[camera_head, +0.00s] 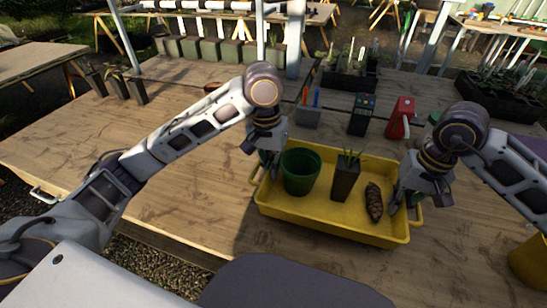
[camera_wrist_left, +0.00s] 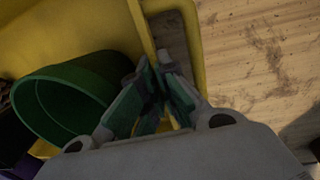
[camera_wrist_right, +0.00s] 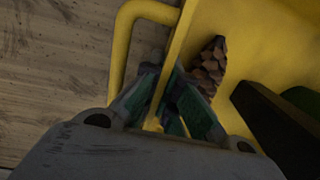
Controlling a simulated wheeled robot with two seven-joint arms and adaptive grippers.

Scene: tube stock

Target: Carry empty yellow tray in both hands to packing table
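The yellow tray (camera_head: 330,219) rests on the wooden table and is not empty. It holds a round green pot (camera_head: 300,172), a dark square pot (camera_head: 345,180) with a small plant, and a brown pine cone (camera_head: 374,202). My left gripper (camera_head: 268,162) is at the tray's left end wall; in the left wrist view its fingers (camera_wrist_left: 156,72) close on the rim beside the handle. My right gripper (camera_head: 402,200) is at the right end wall; in the right wrist view its fingers (camera_wrist_right: 168,88) straddle and close on the rim near the pine cone.
Behind the tray stand a grey holder (camera_head: 308,117), a dark handheld device (camera_head: 362,114) and a red tool (camera_head: 400,118). A yellow container (camera_head: 530,262) is at the right edge.

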